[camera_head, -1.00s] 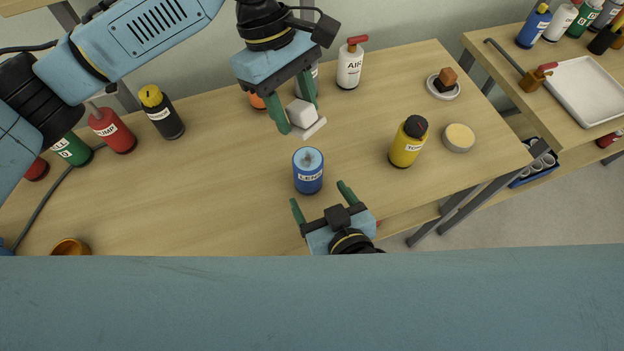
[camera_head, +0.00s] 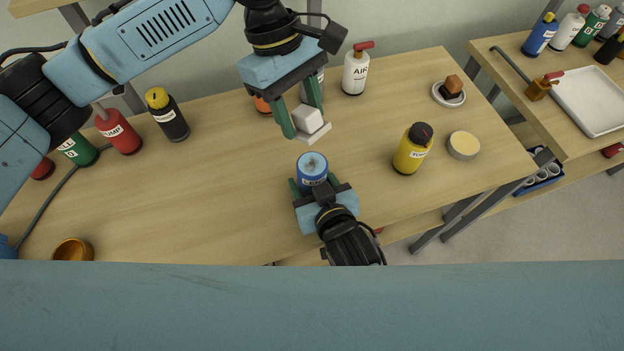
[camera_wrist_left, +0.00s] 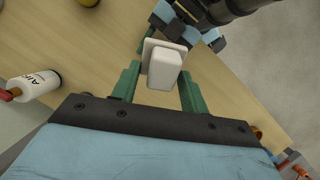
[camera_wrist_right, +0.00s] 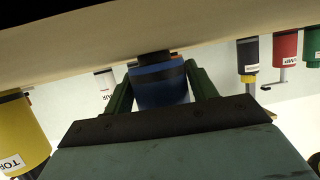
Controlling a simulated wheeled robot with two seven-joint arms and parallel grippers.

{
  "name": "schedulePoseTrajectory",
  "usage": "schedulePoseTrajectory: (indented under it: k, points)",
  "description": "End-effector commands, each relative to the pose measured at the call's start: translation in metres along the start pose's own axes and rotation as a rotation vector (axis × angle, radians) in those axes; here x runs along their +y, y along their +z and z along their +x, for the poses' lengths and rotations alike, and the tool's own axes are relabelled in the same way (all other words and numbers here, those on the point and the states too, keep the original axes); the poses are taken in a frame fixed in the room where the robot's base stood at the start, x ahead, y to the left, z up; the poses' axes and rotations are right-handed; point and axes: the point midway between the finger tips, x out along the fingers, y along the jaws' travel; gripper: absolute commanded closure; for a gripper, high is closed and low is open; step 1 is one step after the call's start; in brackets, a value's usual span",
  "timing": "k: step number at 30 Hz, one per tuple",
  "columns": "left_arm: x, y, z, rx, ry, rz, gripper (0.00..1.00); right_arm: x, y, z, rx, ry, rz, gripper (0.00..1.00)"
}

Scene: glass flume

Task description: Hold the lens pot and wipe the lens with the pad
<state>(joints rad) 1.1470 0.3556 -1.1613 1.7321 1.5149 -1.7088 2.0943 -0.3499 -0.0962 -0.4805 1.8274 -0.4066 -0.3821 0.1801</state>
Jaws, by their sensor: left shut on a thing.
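The blue lens pot (camera_head: 312,168) stands upright on the table, its pale round top with a small dark spot facing up. My right gripper (camera_head: 313,184) is low at the table, one finger on each side of the pot; whether they touch it I cannot tell. The pot also shows between the right fingers in the right wrist view (camera_wrist_right: 160,85). My left gripper (camera_head: 302,118) is shut on the white block of the pad (camera_head: 308,117), whose flat plate is underneath. The pad hangs just above and behind the pot, apart from it. It also shows in the left wrist view (camera_wrist_left: 164,68).
A yellow bottle (camera_head: 412,150) and a round cream-topped tin (camera_head: 463,145) stand to the right. The white AIR bottle (camera_head: 355,72) is behind. Red (camera_head: 119,132) and black (camera_head: 168,116) bottles stand at left. An orange-brown cup (camera_head: 73,249) is near the front left.

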Motion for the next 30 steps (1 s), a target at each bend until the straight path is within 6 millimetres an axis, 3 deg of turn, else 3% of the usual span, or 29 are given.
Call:
schedulePoseTrajectory:
  k: [1,7,17,24,30]
  points:
    - [0.000,0.000,0.000,0.000,0.000,0.000,1.00,0.000,0.000,0.000,0.000,0.000,0.000,0.50]
    - [0.000,0.000,0.000,0.000,0.000,0.000,1.00,0.000,0.000,0.000,0.000,0.000,0.000,0.74]
    - [0.002,0.003,-0.002,0.017,-0.002,0.004,1.00,0.000,0.000,0.000,0.000,0.000,0.000,0.74]
    - [0.018,0.028,-0.017,0.217,-0.016,0.010,1.00,0.000,0.000,0.000,0.000,0.000,0.000,0.74]
    - [0.024,0.039,-0.023,0.354,-0.013,-0.003,1.00,0.000,0.000,0.000,0.000,0.000,0.000,0.74]
